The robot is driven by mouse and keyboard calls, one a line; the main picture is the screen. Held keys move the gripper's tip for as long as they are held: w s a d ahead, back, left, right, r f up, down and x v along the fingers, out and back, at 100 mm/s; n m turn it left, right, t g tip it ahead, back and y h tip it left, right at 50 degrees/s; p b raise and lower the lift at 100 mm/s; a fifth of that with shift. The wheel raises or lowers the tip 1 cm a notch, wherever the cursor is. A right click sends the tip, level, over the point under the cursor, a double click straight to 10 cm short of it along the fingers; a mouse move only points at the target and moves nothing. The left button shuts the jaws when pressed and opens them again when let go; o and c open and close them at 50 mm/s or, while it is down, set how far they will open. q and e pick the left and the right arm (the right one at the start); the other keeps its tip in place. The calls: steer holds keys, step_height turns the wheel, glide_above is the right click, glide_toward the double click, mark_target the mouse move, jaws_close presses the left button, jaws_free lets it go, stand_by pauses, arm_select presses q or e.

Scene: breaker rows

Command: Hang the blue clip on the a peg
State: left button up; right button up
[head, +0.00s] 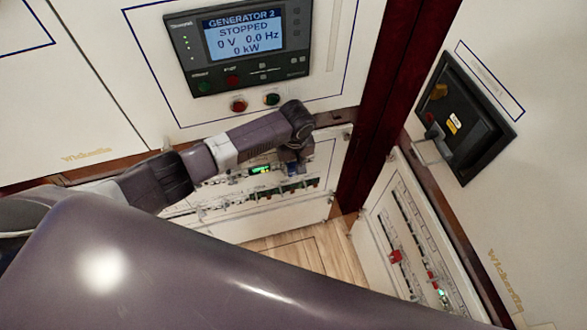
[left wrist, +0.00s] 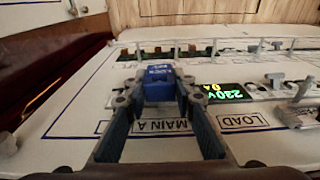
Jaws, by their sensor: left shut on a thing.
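The blue clip (left wrist: 158,82) is between the fingertips of my left gripper (left wrist: 157,92) in the left wrist view, with the fingers shut on its sides. It is over the white panel (left wrist: 75,110), just beyond the MAIN A label (left wrist: 171,125). I cannot tell whether the clip touches the panel or a peg. In the head view my left gripper (head: 293,157) is at the lower panel below the generator display, and the clip is mostly hidden there. No peg can be surely told as the A peg. My right gripper is not seen.
A lit green display (left wrist: 222,92) and the LOAD label (left wrist: 243,120) are right of the clip, with a metal breaker handle (left wrist: 300,100) beyond. In the head view a dark red post (head: 375,110) stands right of the gripper. A side panel (head: 408,235) carries red switches.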

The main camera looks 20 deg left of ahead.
mark_target(293, 167)
arm_select(q)
steer(key=shift+w+a, duration=0.3)
steer(key=shift+w, duration=0.15)
steer(key=o, duration=1.2)
steer(key=shift+c, duration=0.2)
step_height(293, 167, up, 12)
steer(key=s, duration=0.1)
steer(key=shift+d, duration=0.4)
steer(key=shift+s+f, duration=0.15)
steer(key=shift+s, duration=0.05)
